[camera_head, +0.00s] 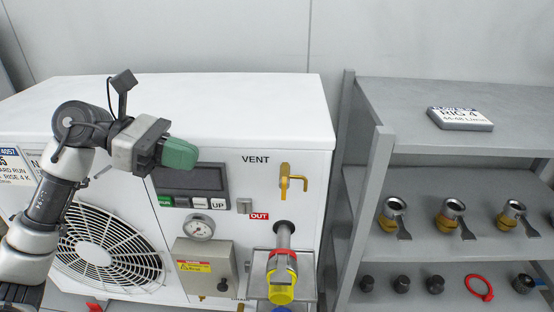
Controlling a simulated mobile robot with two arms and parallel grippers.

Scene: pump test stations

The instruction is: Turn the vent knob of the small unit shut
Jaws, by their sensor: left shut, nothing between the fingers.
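The vent knob is a yellow brass handle (290,180) under the printed word VENT on the front of the white unit (230,110). Its long part stands upright, with a short arm reaching right and bending down. My left gripper (184,154) is in front of the unit's upper front, left of the vent handle and apart from it. Its green fingertips are together and hold nothing. My right gripper is not in view.
Below the handle, a pipe (283,236) ends in a red and yellow fitting (281,285). A display panel (192,181), a gauge (199,227) and a grey box (204,265) are on the front. A grey shelf (450,172) with brass fittings stands close at right.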

